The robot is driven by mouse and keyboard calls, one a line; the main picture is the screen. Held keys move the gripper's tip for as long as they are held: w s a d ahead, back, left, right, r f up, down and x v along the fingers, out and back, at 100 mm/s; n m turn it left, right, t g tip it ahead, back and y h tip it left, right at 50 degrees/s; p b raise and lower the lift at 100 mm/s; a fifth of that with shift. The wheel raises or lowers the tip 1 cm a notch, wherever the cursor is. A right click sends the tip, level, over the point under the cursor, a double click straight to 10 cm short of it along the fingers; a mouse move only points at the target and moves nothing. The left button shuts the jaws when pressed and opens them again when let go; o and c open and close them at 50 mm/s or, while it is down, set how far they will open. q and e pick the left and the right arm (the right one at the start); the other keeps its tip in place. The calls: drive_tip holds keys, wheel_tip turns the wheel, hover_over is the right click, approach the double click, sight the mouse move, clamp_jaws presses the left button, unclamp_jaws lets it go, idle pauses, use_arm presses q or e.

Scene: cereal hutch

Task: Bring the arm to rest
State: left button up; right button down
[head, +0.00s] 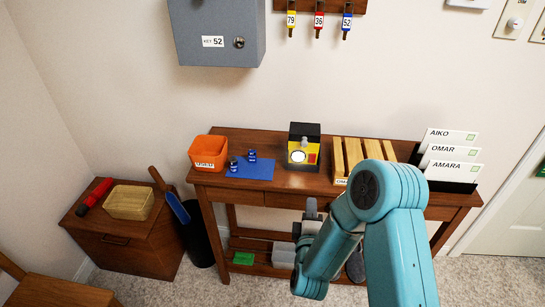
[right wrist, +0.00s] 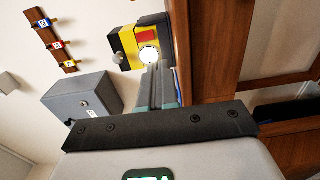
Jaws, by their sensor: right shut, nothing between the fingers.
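My right arm, in teal, reaches in from the lower right of the head view. Its right gripper (head: 311,206) is in front of the console table (head: 240,189), just below the tabletop's front edge in the picture. In the right wrist view the two fingers (right wrist: 158,80) are together with nothing between them. They point towards the yellow and black box (right wrist: 130,45), which also shows on the table in the head view (head: 303,148). The gripper looks apart from it. My arm hides part of the table front and lower shelf. My left gripper is not in view.
On the table are an orange bin (head: 208,153), blue mat (head: 250,168) with two small blue items, slatted wooden rack (head: 348,152) and name cards (head: 450,152). A grey key box (head: 216,30) hangs above. A wooden chest (head: 120,245) stands left. Carpet (head: 205,290) shows in front.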

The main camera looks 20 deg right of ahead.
drive_tip(key=s+a+f+m+g+y+p, duration=0.35)
drive_tip(key=s+a+f+g+y, duration=0.25)
drive_tip(key=a+f+y, duration=0.45)
drive_tip(key=s+a+f+m+g+y, duration=0.1)
drive_tip(key=s+a+f+m+g, duration=0.2)
drive_tip(key=s, duration=0.5)
drive_tip(key=s+a+f+m+g+y, duration=0.1)
drive_tip(key=s+a+f+m+g, duration=0.3)
drive_tip(key=s+a+m+g, duration=0.1)
drive_tip(key=s+a+m, duration=0.1)
drive_tip(key=s+m, duration=0.1)
drive_tip(key=s, duration=0.1)
drive_tip(key=shift+g+y+p, duration=0.35)
drive_tip(key=shift+g, duration=0.05)
drive_tip(key=shift+a+m, duration=0.1)
drive_tip(key=shift+m, duration=0.15)
